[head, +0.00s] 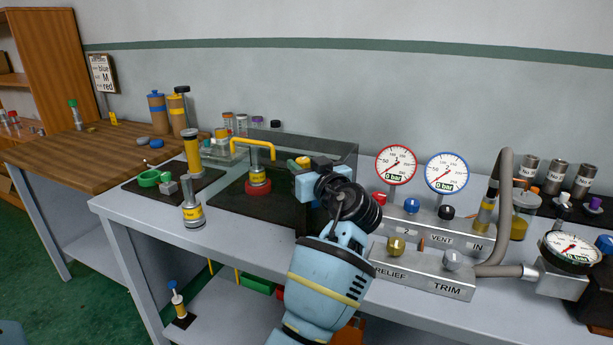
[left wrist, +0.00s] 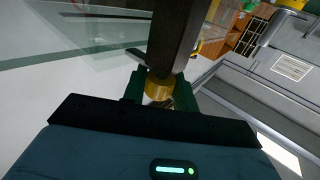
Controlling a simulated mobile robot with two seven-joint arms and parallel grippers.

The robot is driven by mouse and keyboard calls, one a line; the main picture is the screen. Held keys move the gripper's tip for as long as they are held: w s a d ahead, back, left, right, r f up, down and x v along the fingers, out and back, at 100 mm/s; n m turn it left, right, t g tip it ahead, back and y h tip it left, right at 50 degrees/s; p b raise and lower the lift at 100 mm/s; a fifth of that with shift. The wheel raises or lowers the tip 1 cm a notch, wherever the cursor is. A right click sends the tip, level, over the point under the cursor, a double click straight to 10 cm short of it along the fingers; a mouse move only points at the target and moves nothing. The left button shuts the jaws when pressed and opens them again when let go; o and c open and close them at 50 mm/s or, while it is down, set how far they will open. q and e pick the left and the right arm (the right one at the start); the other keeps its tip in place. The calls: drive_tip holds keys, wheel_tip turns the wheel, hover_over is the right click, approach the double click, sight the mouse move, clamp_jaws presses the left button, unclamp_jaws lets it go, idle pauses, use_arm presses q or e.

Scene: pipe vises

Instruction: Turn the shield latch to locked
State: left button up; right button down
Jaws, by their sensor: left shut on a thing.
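The clear shield (head: 335,152) stands around a dark work area on the bench. A yellow knob (head: 303,161), which looks like the shield latch, shows at the shield's front right. My left gripper (head: 308,172) is at this knob, its arm reaching up from the bottom of the head view. In the left wrist view, the yellow knob (left wrist: 158,86) sits between the dark green fingers, which are shut on it. A dark bar crosses above it. The gripper hides most of the latch in the head view, and I cannot tell which way it points. My right gripper is out of view.
Inside the shield area, a yellow bent handle (head: 252,142) rises above a red-based fitting (head: 258,186). A grey valve block (head: 425,268) with two gauges behind it stands close to the right of my arm. A grey cylinder (head: 193,216) stands at the bench's left front.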

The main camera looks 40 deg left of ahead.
use_arm(q)
drive_tip(key=shift+r, duration=0.15)
idle(0.3)
drive_tip(key=o, duration=0.9)
drive_tip(key=shift+a, duration=0.15)
drive_tip(key=shift+o, duration=0.2)
drive_tip(key=shift+s+d+b, duration=0.2)
drive_tip(key=shift+d+b, duration=0.1)
drive_tip(key=shift+d, duration=0.35)
drive_tip(key=v, duration=0.6)
drive_tip(key=shift+d+b, duration=0.3)
drive_tip(key=shift+b, duration=0.1)
